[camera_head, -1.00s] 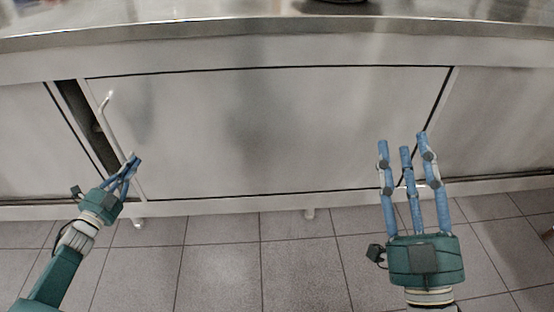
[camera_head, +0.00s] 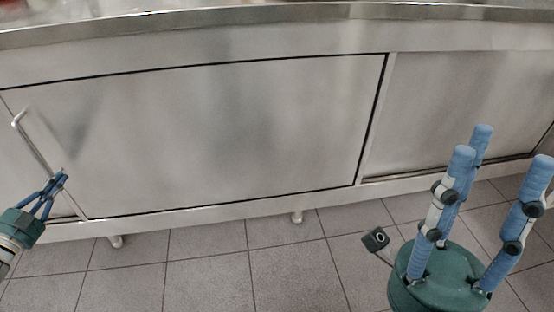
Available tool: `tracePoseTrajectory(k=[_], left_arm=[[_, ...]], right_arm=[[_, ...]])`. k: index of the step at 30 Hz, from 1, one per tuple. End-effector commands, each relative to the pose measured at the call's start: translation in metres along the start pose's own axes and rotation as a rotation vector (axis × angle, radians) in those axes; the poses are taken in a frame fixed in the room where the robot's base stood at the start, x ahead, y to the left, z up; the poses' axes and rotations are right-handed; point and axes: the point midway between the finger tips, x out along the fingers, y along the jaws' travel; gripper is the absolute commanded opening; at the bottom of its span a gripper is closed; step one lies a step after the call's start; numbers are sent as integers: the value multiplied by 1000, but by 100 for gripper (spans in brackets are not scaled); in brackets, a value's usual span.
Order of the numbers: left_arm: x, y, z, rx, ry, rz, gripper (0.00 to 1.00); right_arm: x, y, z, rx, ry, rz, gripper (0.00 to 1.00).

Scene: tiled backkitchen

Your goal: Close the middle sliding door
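The middle sliding door (camera_head: 215,135) is a large grey metal panel filling the left and centre of the head view. Its bar handle (camera_head: 35,145) is near its left edge, tilted in the picture. No dark gap shows beside that edge, though part of it is at the picture's border. A thin dark line runs down the door's right side. My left gripper (camera_head: 62,177) has its blue fingertips drawn together at the handle's lower end; whether they touch it is unclear. My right gripper (camera_head: 500,150) is open and empty, its blue fingers spread and pointing up, in front of the cabinet's right part.
A metal countertop (camera_head: 270,14) runs along the top. Another grey panel (camera_head: 450,105) is at the right. Short legs (camera_head: 297,217) stand under the cabinet. The tiled floor (camera_head: 215,270) in front is clear between my grippers.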

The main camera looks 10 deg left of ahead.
Motion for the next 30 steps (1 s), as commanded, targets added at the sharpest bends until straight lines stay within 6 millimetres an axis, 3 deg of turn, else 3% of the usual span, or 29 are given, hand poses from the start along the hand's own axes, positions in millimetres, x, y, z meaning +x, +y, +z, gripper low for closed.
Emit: tracePoseTrajectory(k=[9, 30], left_arm=[[-3, -3, 11, 1, -3, -1, 0], [-4, -7, 15, 1, -11, -5, 0]], right_arm=[[-6, 0, 1, 0, -1, 0, 40], [-5, 0, 1, 0, -2, 0, 40]])
